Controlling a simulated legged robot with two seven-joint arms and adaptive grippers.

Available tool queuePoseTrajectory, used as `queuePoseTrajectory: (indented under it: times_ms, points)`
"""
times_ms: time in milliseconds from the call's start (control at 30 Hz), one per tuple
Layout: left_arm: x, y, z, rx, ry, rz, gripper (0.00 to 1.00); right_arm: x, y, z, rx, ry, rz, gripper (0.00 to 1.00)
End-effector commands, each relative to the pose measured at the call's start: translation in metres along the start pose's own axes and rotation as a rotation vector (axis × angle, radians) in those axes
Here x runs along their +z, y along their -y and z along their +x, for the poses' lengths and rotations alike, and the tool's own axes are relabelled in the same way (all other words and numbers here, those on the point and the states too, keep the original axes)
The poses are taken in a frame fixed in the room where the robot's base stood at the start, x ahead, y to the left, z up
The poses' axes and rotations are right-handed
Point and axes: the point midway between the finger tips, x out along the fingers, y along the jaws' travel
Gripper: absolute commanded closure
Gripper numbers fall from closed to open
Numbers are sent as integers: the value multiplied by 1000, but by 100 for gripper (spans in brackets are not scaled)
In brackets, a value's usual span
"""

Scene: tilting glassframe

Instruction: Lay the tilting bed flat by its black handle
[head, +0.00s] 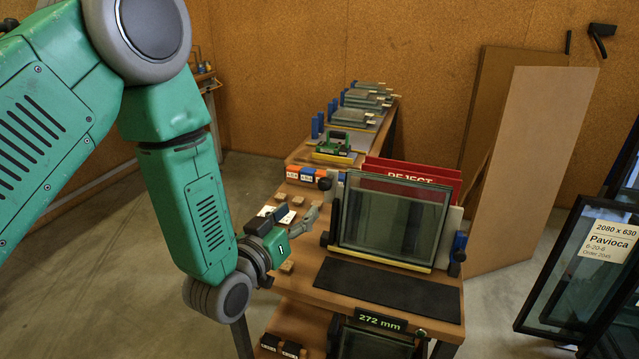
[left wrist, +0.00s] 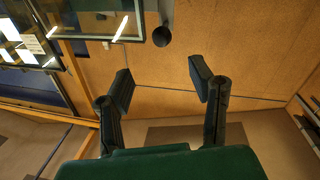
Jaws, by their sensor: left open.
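My left gripper (head: 296,214) is beside the left side of the bench, its fingers apart and empty. In the left wrist view its two dark fingers (left wrist: 161,80) stand wide apart with nothing between them. A black-framed glass rack (head: 575,275) with a paper label leans at the far right, cut off by the picture edge. A black handle-like bar (head: 601,32) shows high at the upper right, well away from my gripper; its mounting is unclear. A black round end (left wrist: 162,35) shows beyond the fingers. My right gripper is out of view.
The wooden bench (head: 310,275) carries an upright glass pane (head: 390,225), a black mat (head: 390,290), and a red REJECT rack (head: 415,170) behind. Brown panels (head: 530,170) stand at the right back. The floor (head: 120,270) left of the bench is mostly clear.

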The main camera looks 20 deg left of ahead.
Motion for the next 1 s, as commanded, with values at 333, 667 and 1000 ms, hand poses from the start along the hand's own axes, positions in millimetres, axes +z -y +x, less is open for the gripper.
queuePoseTrajectory:
  times_ms: [333, 667, 1000]
  points:
    - [2, 18, 71, -2, -2, -15, 51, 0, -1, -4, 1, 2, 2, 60]
    - [3, 17, 118, -3, 2, -15, 51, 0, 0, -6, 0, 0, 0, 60]
    - [4, 14, 124, -3, 4, -13, 51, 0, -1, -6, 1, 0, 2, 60]
